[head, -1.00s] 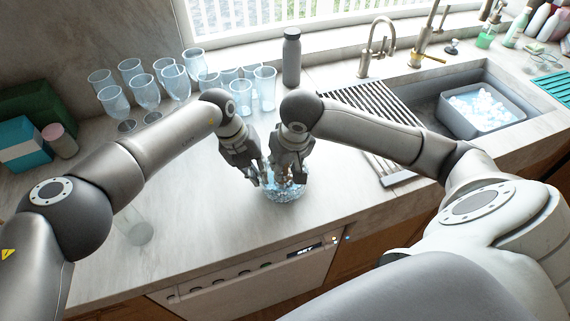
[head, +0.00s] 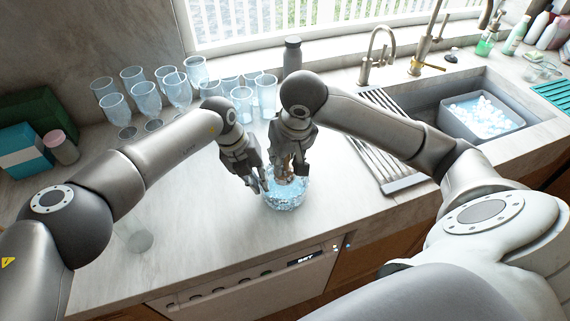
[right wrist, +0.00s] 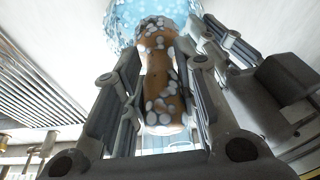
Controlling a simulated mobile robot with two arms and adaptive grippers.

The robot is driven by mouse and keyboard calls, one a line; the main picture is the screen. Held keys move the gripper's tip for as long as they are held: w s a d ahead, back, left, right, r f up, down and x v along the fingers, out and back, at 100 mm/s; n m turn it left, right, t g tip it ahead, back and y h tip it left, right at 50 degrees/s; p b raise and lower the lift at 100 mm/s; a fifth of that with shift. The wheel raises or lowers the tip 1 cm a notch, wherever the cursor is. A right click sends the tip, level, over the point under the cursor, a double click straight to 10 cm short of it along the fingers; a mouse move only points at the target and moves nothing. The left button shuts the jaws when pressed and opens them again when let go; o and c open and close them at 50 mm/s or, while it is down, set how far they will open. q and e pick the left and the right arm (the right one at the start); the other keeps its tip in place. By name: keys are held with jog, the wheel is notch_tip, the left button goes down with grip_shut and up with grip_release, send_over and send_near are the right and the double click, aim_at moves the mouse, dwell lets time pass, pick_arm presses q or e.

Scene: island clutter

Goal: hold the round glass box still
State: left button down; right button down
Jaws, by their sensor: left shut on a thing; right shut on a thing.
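The round glass box (head: 288,201), bluish and clear, stands on the counter near its front edge. My left gripper (head: 264,186) is shut on its left rim side. My right gripper (head: 287,177) is above the box, shut on a brown, roughly cylindrical thing with pale spots. In the right wrist view this brown thing (right wrist: 161,85) lies between my right fingers (right wrist: 155,75), its far end over or in the glass box (right wrist: 125,22). I cannot tell whether it touches the box. The fingers hide part of the box's rim.
Several drinking glasses (head: 178,91) stand at the back left, and a grey bottle (head: 292,58) behind. A drying rack (head: 392,150) and a sink with a grey tub (head: 482,115) are at right.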

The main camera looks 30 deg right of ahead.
pick_arm(q)
jog(key=c, duration=1.4)
grip_release()
jog(key=shift+c, duration=0.2)
jog(key=v, duration=1.2)
notch_tip(320, 180, up, 6)
jog(key=shift+d+f, duration=0.1)
